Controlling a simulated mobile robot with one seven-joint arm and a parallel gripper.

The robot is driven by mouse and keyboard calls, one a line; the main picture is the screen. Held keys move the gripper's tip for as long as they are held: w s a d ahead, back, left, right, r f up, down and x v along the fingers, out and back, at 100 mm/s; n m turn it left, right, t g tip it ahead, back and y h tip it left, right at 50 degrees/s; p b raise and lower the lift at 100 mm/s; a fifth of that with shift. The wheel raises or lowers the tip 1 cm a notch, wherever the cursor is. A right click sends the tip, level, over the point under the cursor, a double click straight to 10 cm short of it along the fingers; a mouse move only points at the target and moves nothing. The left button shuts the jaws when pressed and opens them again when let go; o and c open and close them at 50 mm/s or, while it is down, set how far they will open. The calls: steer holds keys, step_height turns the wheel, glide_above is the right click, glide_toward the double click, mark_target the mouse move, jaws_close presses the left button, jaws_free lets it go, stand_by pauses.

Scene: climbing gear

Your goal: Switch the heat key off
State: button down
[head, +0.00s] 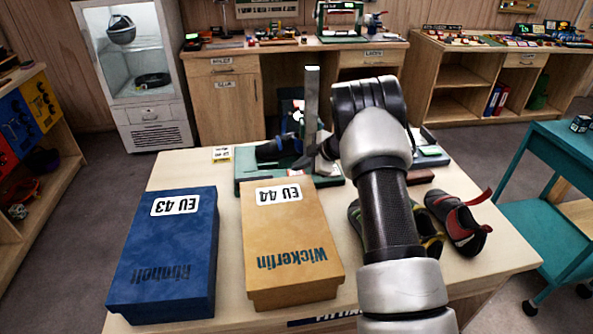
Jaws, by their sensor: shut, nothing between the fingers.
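My gripper (311,161) is at the end of my arm, over the middle of the table. It points left and down and looks shut, with nothing seen in it. It is close to a green-based device (248,186) with an upright grey post (311,95) and a dark shoe-like thing (275,150) on it. I cannot tell whether the fingertips touch the device. I cannot make out the heat key for certain; my gripper and arm hide part of the device.
A blue box (165,260) and a tan box (290,245) stand at the table's front left. A white glass-fronted cabinet (150,115) stands back left. A teal cart (540,220) is at the right.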

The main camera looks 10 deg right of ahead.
mark_target(300, 174)
step_height(300, 174, up, 6)
steer(key=p, duration=0.6)
steer(key=shift+p, duration=0.35)
steer(key=shift+d, duration=0.15)
stand_by(1.6)
